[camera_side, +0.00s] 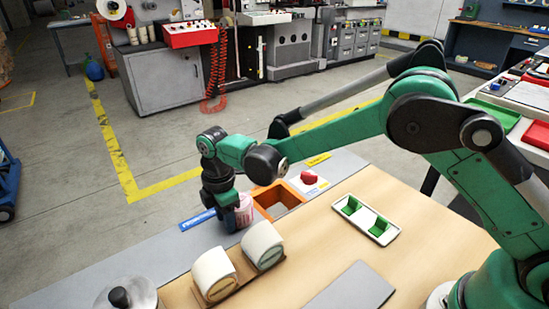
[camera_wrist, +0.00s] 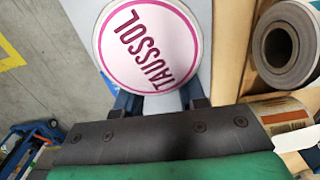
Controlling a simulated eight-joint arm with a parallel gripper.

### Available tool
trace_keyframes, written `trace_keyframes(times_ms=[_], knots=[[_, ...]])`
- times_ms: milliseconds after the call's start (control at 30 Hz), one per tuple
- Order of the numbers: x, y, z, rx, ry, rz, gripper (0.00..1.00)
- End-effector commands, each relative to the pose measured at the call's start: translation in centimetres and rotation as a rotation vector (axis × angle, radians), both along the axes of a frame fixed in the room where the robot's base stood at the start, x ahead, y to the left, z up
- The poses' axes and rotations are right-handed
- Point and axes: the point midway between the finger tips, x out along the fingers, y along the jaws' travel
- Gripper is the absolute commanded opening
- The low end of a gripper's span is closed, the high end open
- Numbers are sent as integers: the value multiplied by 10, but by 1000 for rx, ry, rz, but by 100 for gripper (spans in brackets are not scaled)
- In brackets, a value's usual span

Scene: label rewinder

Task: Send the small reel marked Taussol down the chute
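The small reel marked Taussol (camera_wrist: 147,45) shows its white face with a magenta ring and lettering in the wrist view. In the side view the reel (camera_side: 244,210) is a small white and pink roll just left of the orange square frame of the chute (camera_side: 266,203). My gripper (camera_side: 228,216) points down beside it. In the wrist view the blue fingers of my gripper (camera_wrist: 160,102) reach to both sides of the reel and appear shut on it; their tips are hidden behind its face. I cannot tell whether the reel touches the surface below.
A white tray with green pieces (camera_side: 366,220) lies to the right. A red knob (camera_side: 309,177) sits behind the chute. A grey plate (camera_side: 352,289) lies on the bare tabletop.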

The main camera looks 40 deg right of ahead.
Motion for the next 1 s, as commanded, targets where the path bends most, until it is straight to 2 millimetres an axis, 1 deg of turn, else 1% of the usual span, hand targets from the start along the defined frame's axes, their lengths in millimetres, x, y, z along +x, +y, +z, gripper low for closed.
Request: trace_keyframes(times_ms=[1000], knots=[[-1,-51,0,0,0,-2,34]])
